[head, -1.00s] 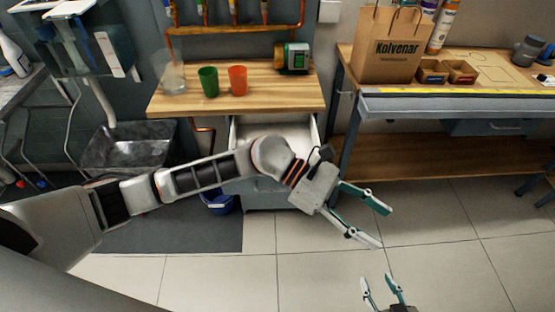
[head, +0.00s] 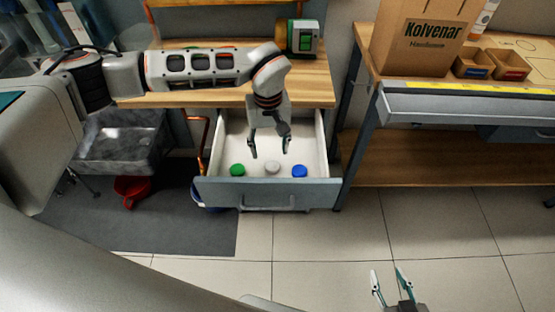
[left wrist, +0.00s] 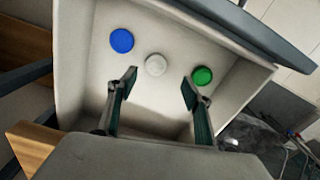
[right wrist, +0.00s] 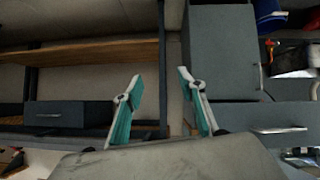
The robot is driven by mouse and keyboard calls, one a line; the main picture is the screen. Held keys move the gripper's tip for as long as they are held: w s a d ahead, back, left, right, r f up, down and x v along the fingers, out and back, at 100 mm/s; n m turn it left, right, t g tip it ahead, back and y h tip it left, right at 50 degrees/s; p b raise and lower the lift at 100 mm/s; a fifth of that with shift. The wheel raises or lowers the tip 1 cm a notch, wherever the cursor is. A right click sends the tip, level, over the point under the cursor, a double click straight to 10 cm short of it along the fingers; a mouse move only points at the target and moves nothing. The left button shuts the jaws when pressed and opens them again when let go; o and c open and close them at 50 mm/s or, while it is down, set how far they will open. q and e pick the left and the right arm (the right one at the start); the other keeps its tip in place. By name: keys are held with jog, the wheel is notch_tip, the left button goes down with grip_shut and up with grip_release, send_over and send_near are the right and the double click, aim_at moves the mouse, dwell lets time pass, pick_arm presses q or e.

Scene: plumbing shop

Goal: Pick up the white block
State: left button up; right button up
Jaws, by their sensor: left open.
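The white block (head: 272,167) is a small round piece lying in the open drawer (head: 247,196), between a green one and a blue one. In the left wrist view the white block (left wrist: 155,65) shows just beyond and between my open fingertips. My left gripper (head: 270,150) is open and points down into the drawer, behind the white block in the head view. It also shows in the left wrist view (left wrist: 158,82), with nothing between its fingers. My right gripper (head: 388,280) is open and empty, low over the floor. It also shows in the right wrist view (right wrist: 160,75).
The green piece (head: 237,170) and the blue piece (head: 300,170) lie close on either side. The drawer walls enclose them. The wooden worktop (head: 318,88) is above the drawer's back. A workbench (head: 480,108) with a paper bag (head: 420,45) stands at the right.

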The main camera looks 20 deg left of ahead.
aim_at(273, 165)
pick_arm(q)
jog(key=shift+s+f, duration=0.15)
jog(key=shift+f, duration=0.55)
jog(key=f, duration=0.3)
jog(key=f+b, duration=0.1)
jog(key=f, duration=0.1)
jog(key=shift+w+d+f, duration=0.15)
jog(key=shift+w+d, duration=0.15)
jog(key=shift+f, duration=0.25)
jog(key=shift+w, duration=0.1)
jog(key=shift+f, duration=0.1)
jog(key=c, duration=1.2)
pick_arm(e)
jog(key=shift+s+f, duration=0.45)
jog(key=shift+f, duration=0.15)
